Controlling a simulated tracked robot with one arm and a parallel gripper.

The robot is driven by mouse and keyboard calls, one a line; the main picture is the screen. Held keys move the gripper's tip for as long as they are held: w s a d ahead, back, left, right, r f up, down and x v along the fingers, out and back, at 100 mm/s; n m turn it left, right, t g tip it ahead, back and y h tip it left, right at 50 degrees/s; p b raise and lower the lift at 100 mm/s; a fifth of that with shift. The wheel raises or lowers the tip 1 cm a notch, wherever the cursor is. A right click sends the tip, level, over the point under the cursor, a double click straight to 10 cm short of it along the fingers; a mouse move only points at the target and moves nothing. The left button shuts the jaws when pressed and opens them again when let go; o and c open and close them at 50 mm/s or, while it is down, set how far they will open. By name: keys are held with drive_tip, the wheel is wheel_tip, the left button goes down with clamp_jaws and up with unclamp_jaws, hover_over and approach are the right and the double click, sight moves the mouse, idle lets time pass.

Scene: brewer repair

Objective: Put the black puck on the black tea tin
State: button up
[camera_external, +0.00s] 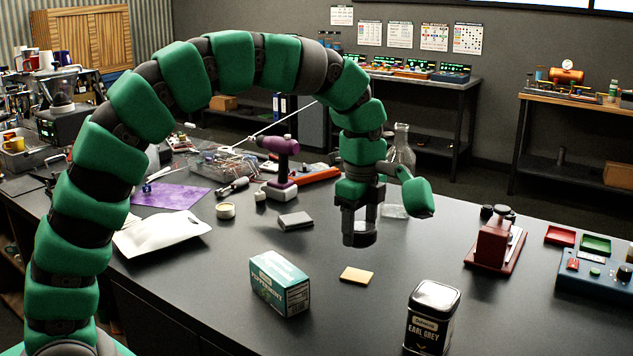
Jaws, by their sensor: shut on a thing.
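The black tea tin (430,318), labelled Earl Grey, stands upright at the front edge of the picture, right of centre. Its lid is bare and shiny. My gripper (360,226) points down above the table behind the tin and to its left. It is shut on the black puck (361,238), a short dark round piece between the fingertips. The puck is apart from the tin. The fingers hide part of the puck, and I cannot tell its exact height above the table.
A green peppermint tea box (279,284) and a tan square (356,275) lie left of the tin. A red device (494,243) and a blue control box (596,283) stand to the right. A glass bottle (401,150) is behind my gripper. The table between gripper and tin is mostly clear.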

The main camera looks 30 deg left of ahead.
drive_tip(key=s+d+r+p, duration=0.1)
drive_tip(key=s+d, duration=0.3)
drive_tip(key=s, duration=0.4)
drive_tip(key=s+d+r, duration=0.1)
drive_tip(key=s+d, duration=0.3)
drive_tip(key=s, duration=0.5)
drive_tip(key=p, duration=0.3)
hover_over(435, 294)
drive_tip(key=shift+s+f+m, duration=0.1)
drive_tip(key=shift+f+m, duration=0.3)
drive_tip(key=shift+f, duration=0.15)
drive_tip(key=shift+d+f+p, duration=0.1)
drive_tip(key=shift+f+p, duration=0.3)
drive_tip(key=shift+f, duration=1.35)
drive_tip(key=o, duration=1.1)
drive_tip(key=shift+f, duration=0.1)
drive_tip(key=shift+o, duration=0.2)
wheel_tip(435, 294, up, 12)
drive_tip(key=b, duration=0.2)
